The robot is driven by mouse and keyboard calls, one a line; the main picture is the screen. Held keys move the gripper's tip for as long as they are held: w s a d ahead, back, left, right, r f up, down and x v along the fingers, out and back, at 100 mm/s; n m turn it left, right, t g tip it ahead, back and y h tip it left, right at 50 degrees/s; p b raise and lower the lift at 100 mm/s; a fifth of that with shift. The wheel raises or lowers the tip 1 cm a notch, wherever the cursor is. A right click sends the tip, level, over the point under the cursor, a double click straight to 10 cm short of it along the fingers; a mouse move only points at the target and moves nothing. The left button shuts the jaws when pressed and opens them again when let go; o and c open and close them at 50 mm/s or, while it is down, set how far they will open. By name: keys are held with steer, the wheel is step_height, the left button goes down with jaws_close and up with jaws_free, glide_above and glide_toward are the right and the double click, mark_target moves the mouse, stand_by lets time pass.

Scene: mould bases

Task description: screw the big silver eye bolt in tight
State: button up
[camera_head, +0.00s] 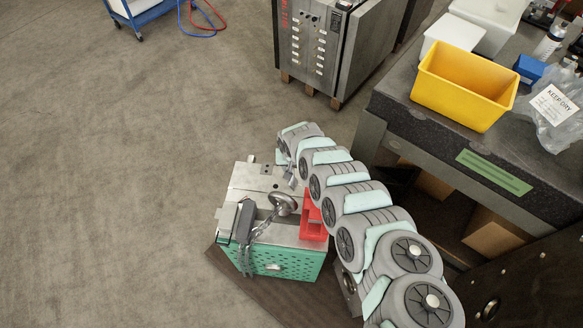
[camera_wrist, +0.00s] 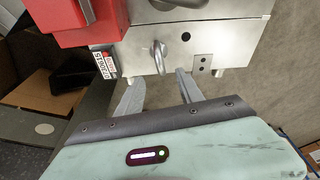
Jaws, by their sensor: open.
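The silver eye bolt (camera_wrist: 158,56) stands out from the near metal face of the mould base (camera_wrist: 220,40) in the wrist view, its ring seen nearly edge-on. My gripper (camera_wrist: 159,76) is open and empty, its two fingers reaching toward that face, one on each side of the eye bolt's line. The fingers appear apart from the ring; the exact gap cannot be told. In the head view my wrist is at the far right side of the mould base (camera_head: 255,180), and that eye bolt cannot be made out there.
A red block (camera_head: 313,222) sits on the mould base's right side, close to my arm. A workbench (camera_head: 440,130) with a yellow bin (camera_head: 465,85) stands at right. The floor at left is clear.

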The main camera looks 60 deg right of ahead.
steer(key=shift+b+x, duration=2.2)
steer(key=shift+b, duration=0.85)
steer(key=b+x, duration=0.2)
steer(key=x, duration=0.1)
steer(key=shift+f+b, duration=0.15)
steer(key=shift+b, duration=0.25)
steer(key=shift+w+d, duration=0.1)
steer(key=shift+c, duration=0.5)
jaws_close()
